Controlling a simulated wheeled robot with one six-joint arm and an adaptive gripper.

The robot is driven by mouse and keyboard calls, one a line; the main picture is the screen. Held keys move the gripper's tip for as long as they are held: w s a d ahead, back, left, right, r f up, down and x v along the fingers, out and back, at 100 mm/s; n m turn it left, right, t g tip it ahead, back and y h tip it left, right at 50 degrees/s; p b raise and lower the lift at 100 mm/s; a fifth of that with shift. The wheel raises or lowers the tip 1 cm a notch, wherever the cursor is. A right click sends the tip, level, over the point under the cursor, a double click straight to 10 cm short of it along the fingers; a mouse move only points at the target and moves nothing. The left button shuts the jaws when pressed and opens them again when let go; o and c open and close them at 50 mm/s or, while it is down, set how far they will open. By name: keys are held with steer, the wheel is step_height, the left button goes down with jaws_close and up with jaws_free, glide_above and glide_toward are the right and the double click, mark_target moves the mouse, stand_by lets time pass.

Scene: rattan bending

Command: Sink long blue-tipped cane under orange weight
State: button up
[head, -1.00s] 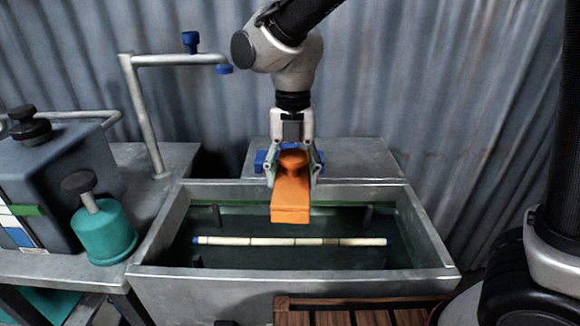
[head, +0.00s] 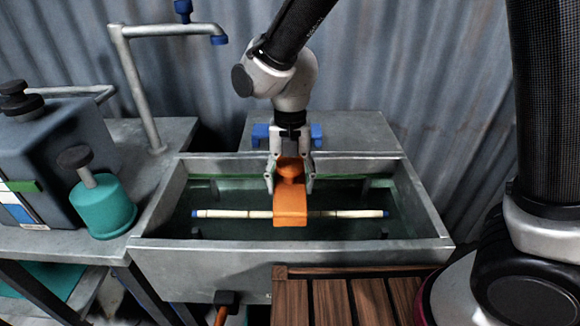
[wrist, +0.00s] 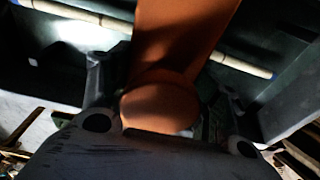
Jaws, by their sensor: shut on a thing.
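The long cane (head: 245,214) lies left to right in the grey trough (head: 290,252), with a blue tip at each end; it also shows in the wrist view (wrist: 75,13). My gripper (head: 290,182) is shut on the knob of the orange weight (head: 291,205). The weight hangs inside the trough and crosses in front of the cane's middle, hiding that part. In the wrist view the weight (wrist: 180,45) reaches over the cane. I cannot tell whether the weight touches the cane.
Dark water (head: 240,228) lies in the trough, with short posts in it. A teal pot with a dark knob (head: 104,212) and a dark box (head: 60,150) stand on the bench to the left. A pipe tap (head: 140,85) rises behind them. A slatted wooden surface (head: 350,295) is in front.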

steer(key=shift+f, duration=3.1)
steer(key=shift+f, duration=3.6)
steer(key=o, duration=1.7)
steer(key=shift+o, duration=0.2)
